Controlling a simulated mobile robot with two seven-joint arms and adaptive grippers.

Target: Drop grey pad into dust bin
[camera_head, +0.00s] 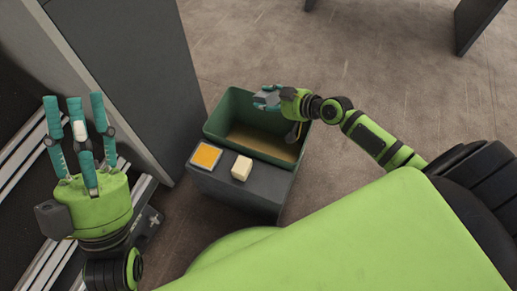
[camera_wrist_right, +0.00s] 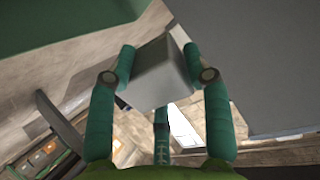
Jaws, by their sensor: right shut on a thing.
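The grey pad (camera_wrist_right: 160,75) is a small grey block between the teal fingers of my right gripper (camera_wrist_right: 158,72) in the right wrist view. In the head view my right gripper (camera_head: 268,97) is shut on the grey pad (camera_head: 267,98), over the far right part of the dust bin's opening. The dust bin (camera_head: 214,122) is an open green container with a brown inside. My left gripper (camera_head: 75,108) is at the left with its teal fingers spread, open and empty, apart from the bin.
A dark grey ledge (camera_head: 245,190) in front of the bin carries an orange square with a pale frame (camera_head: 206,156) and a cream block (camera_head: 241,168). A tall grey panel (camera_head: 135,70) stands left of the bin. Bare floor (camera_head: 350,60) lies behind and right.

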